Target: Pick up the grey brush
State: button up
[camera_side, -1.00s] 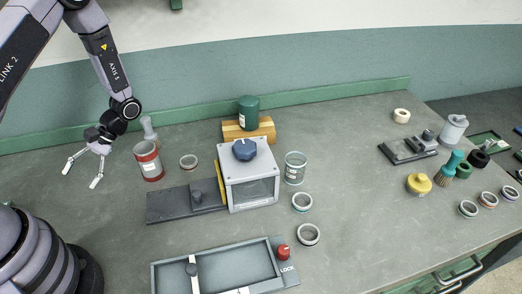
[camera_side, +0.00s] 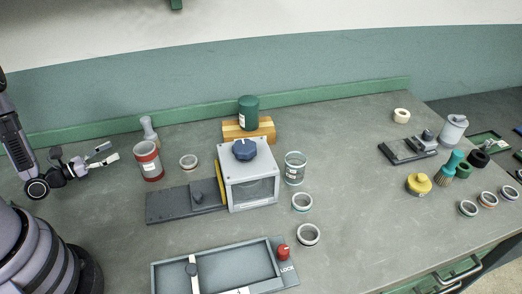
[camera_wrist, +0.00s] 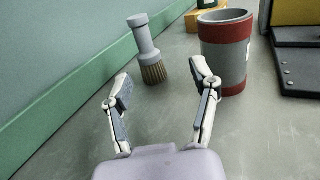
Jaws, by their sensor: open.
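The grey brush (camera_side: 149,130) stands upright near the back edge of the bench, behind and left of the red and grey can. In the wrist view the grey brush (camera_wrist: 147,50) has a grey handle and brown bristles and lies ahead, between the lines of the two fingers. My gripper (camera_side: 114,152) is open and empty, left of the brush and the can. In the wrist view my gripper (camera_wrist: 160,85) has its fingers spread, pointing forward, apart from the brush.
The red and grey can (camera_side: 149,162) stands close to the brush; it shows at right in the wrist view (camera_wrist: 225,50). A green ledge (camera_wrist: 85,85) runs along the back.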

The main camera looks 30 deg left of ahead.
aim_at(148, 129)
jog(key=shift+a+f+n+y, duration=0.3)
jog(key=shift+a+n+y, duration=0.1)
jog(key=shift+a+y, duration=0.3)
jog(key=shift+w+f, duration=0.1)
jog(key=shift+w, duration=0.3)
jog(key=x, duration=1.3)
jog(key=shift+a+r, duration=0.1)
jog(key=shift+r, duration=0.1)
grip_shut()
